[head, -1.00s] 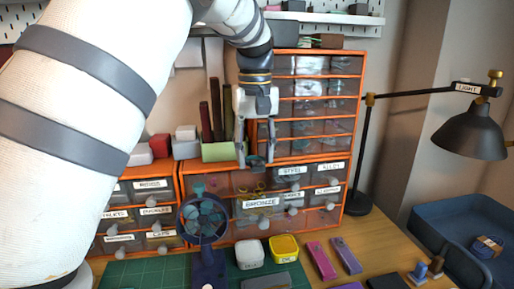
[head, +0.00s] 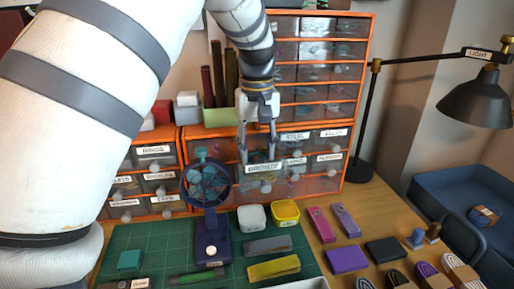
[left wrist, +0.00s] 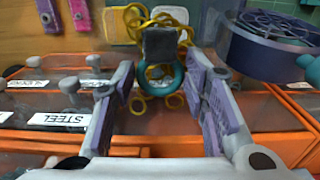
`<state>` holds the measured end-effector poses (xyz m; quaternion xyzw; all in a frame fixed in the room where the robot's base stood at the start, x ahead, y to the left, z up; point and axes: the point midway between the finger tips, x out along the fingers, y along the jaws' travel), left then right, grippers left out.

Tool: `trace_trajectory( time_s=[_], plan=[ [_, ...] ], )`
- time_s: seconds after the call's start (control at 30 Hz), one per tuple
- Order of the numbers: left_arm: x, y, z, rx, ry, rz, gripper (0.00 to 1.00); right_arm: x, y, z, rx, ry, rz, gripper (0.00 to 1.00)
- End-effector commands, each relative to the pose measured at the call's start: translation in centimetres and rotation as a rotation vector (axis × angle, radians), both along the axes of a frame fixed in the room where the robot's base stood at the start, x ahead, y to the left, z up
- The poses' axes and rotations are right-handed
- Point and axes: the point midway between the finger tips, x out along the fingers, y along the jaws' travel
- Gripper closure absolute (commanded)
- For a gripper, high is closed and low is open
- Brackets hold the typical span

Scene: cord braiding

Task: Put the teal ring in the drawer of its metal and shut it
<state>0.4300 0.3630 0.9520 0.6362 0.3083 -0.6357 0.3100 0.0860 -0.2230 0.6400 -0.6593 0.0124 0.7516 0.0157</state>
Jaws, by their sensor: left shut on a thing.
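The teal ring (left wrist: 180,80) sits between the two fingers of my left gripper (left wrist: 164,82) in the left wrist view, with a dark grey block just above it. The gripper is shut on the ring. In the head view the left gripper (head: 258,157) points down over the small-drawer cabinet, at the drawer labelled BRONZE (head: 263,168). That drawer stands out from its neighbours. Several yellow rings (left wrist: 140,106) show below and beyond the teal ring. The teal ring itself is hard to make out in the head view. My right gripper is not in view.
A drawer labelled STEEL (head: 295,136) is right of the gripper. A dark blue fan (head: 205,185) stands close in front, left. A lamp (head: 475,100) stands at right.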

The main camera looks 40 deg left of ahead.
Motion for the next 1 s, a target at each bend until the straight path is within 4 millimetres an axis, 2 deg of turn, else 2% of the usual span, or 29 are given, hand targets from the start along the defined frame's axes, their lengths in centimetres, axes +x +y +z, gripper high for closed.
trace_trajectory(
  time_s=[0.47, 0.5, 0.6, 0.83, 0.93, 1.0],
  plan=[
    [0.0, 0.0, -0.6, -0.001, 0.001, 0.000, 0.79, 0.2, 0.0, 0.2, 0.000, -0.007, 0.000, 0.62],
    [0.0, 0.0, -0.6, -0.001, 0.001, 0.000, 0.57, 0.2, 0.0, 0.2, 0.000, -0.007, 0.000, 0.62],
    [0.0, 0.0, -0.6, -0.001, 0.001, 0.000, 0.36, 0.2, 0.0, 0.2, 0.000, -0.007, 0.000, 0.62],
    [0.0, 0.0, -0.2, 0.001, -0.001, 0.000, 0.36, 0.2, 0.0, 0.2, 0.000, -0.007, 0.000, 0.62],
    [0.1, 0.0, 1.6, 0.001, -0.006, 0.000, 0.36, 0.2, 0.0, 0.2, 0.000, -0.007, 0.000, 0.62],
    [0.1, 0.0, 3.5, 0.002, -0.008, 0.000, 0.36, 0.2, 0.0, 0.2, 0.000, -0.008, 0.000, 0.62]
  ],
)
